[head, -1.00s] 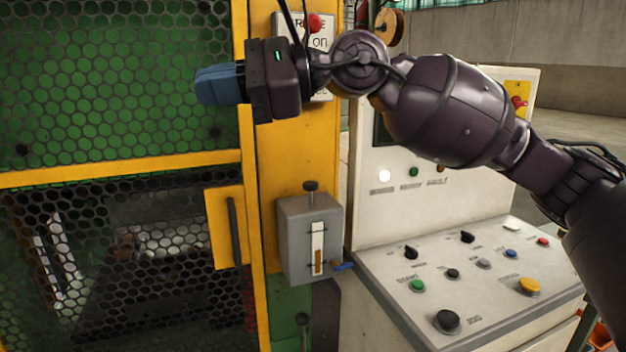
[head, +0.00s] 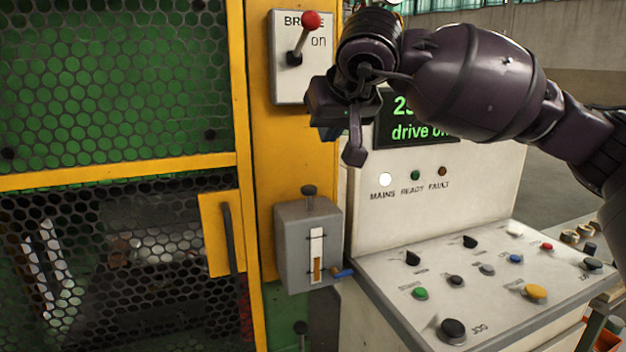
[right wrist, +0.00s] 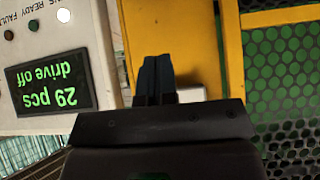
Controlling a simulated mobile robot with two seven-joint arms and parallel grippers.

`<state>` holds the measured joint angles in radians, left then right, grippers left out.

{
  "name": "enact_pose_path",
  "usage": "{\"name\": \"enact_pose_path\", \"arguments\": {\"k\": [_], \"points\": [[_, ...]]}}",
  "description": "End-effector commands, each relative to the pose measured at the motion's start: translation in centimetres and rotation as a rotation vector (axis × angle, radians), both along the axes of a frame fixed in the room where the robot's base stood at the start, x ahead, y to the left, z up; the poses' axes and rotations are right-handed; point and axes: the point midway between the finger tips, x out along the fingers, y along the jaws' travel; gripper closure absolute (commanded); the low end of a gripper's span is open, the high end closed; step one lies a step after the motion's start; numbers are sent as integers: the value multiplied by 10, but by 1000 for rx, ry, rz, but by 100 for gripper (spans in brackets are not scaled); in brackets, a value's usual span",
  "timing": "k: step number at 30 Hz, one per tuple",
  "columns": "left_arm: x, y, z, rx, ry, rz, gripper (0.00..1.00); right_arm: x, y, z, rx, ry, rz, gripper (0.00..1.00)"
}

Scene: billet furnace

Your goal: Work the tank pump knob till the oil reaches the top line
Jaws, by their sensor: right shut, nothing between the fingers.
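The tank is a grey box (head: 290,250) on the yellow post in the head view. A dark pump knob (head: 309,192) stands up on its top. Its pale sight strip (head: 317,242) shows amber oil (head: 317,268) only in the lower part, below the upper end; the fine level lines are hard to read. My right gripper (head: 328,133) is above and slightly right of the knob, apart from it. Its blue fingers (right wrist: 156,78) are shut and empty in the right wrist view. My left gripper is not in view.
A red-tipped brake lever (head: 311,20) is above the tank. A blue-handled valve (head: 343,272) sticks out at its right. The control console (head: 400,290) stands close by on the right, with a lit display (right wrist: 47,85). A mesh guard (head: 110,80) fills the left.

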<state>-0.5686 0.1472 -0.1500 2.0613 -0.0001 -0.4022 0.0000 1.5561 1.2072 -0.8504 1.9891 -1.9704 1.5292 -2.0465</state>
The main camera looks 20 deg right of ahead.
Motion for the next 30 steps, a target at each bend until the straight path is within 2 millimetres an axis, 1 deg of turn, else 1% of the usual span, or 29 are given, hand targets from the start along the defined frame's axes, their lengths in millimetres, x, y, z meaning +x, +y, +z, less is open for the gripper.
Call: {"name": "enact_pose_path", "arguments": {"k": [6, 13, 17, 20, 30], "points": [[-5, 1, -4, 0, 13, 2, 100, 0, 0, 0, -21, 0, 25, 100], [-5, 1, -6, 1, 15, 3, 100, 0, 1, -1, -18, 0, 24, 100], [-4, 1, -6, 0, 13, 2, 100, 5, 1, -6, -18, 2, 23, 100], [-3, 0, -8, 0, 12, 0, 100, 13, 1, -15, -18, 4, 23, 100], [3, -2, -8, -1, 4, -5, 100, 55, 3, -58, -16, 5, 23, 100]]}}
